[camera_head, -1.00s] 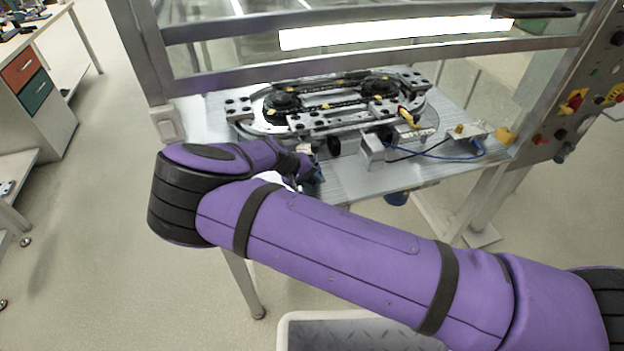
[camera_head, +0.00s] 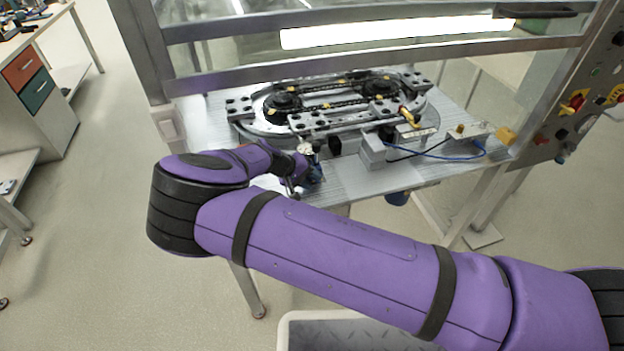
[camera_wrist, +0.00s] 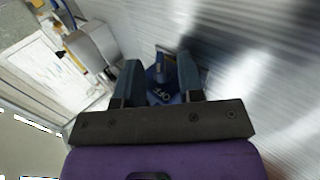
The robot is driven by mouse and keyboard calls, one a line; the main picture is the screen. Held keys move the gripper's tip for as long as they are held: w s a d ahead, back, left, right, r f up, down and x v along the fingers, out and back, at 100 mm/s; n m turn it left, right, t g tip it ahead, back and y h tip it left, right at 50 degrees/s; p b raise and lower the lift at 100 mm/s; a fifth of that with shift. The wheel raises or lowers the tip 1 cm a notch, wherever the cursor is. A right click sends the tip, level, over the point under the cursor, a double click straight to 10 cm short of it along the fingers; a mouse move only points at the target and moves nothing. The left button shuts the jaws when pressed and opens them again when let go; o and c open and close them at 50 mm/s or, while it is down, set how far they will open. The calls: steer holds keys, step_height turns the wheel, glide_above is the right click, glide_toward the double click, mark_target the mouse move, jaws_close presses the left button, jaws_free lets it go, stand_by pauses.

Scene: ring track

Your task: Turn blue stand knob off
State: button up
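The blue stand (camera_wrist: 165,98) is in the wrist view, with white "OFF" lettering on its near face. Its blue knob (camera_wrist: 158,72) stands up between my two dark fingers. My gripper (camera_wrist: 159,66) is open, one finger on each side of the knob, with a visible gap on both sides. In the head view the blue stand (camera_head: 316,173) shows only in part at the front edge of the metal table, and my gripper (camera_head: 293,184) is beside it, mostly hidden by my purple arm.
The ring track (camera_head: 330,103) lies behind the stand on the metal table (camera_head: 415,176). A grey block (camera_head: 374,150) with cables is to the right. A control panel (camera_head: 570,95) is at far right. A grey bin (camera_head: 350,330) stands below.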

steer(key=v, duration=1)
